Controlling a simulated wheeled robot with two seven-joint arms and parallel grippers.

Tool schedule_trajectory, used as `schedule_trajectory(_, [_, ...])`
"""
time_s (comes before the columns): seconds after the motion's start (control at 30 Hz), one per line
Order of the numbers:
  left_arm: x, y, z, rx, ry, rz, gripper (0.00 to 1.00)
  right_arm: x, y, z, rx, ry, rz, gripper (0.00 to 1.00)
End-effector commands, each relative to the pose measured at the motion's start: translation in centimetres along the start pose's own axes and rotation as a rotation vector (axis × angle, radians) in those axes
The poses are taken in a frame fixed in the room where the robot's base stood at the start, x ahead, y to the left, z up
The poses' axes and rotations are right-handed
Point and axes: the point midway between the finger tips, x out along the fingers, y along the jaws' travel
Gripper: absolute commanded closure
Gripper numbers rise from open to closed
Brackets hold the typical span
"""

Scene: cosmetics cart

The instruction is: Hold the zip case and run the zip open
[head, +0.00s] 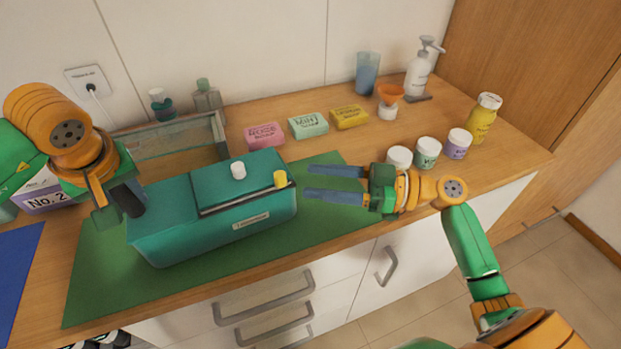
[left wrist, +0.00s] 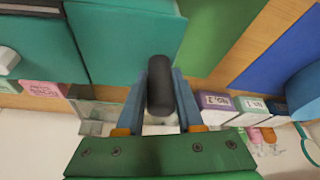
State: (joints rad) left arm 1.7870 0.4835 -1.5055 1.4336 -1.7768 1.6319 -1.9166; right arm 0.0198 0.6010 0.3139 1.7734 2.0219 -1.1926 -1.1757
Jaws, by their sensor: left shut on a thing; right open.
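The teal zip case (head: 212,222) lies on a green mat (head: 90,290), its zip line dark along the top near the right end. A yellow pull (head: 280,178) sits at the right end of the zip line, and a white knob (head: 238,170) is on the top. My left gripper (head: 116,204) is shut on a black grip (head: 128,200) at the case's left end; the left wrist view shows the grip (left wrist: 159,84) between the fingers. My right gripper (head: 308,182) is open and empty, just right of the yellow pull, its fingers pointing left and apart from it.
Pink, mint and yellow soap boxes (head: 308,125) stand behind the case, with a glass-fronted rack (head: 175,140) at the back left. Several jars (head: 428,152) stand near my right gripper. A white pump bottle (head: 418,75) and an orange funnel (head: 390,93) are further back.

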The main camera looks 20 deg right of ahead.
Motion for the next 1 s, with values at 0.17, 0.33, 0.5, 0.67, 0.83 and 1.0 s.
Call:
schedule_trajectory(0.17, [0.0,0.0,0.0,0.000,0.000,0.001,1.00,-3.6,0.1,0.1,0.003,-0.001,0.001,0.43])
schedule_trajectory(0.33, [0.0,0.0,0.0,0.000,0.000,0.001,1.00,-4.7,0.0,0.0,0.001,0.001,-0.001,0.43])
schedule_trajectory(0.5, [0.0,0.0,0.0,0.000,0.001,0.001,1.00,-4.7,0.0,0.0,0.001,0.001,-0.001,0.43])
schedule_trajectory(0.67, [0.0,0.0,0.0,0.000,0.001,0.001,0.51,-4.6,0.0,0.0,0.001,0.001,-0.001,0.43])
schedule_trajectory(0.83, [0.0,0.0,0.0,0.000,0.000,0.001,0.29,-4.6,0.0,0.0,0.001,0.001,-0.001,0.43])
schedule_trajectory(1.0, [0.0,0.0,0.0,0.000,0.000,0.001,0.29,-4.6,0.0,0.0,0.001,0.001,-0.001,0.43])
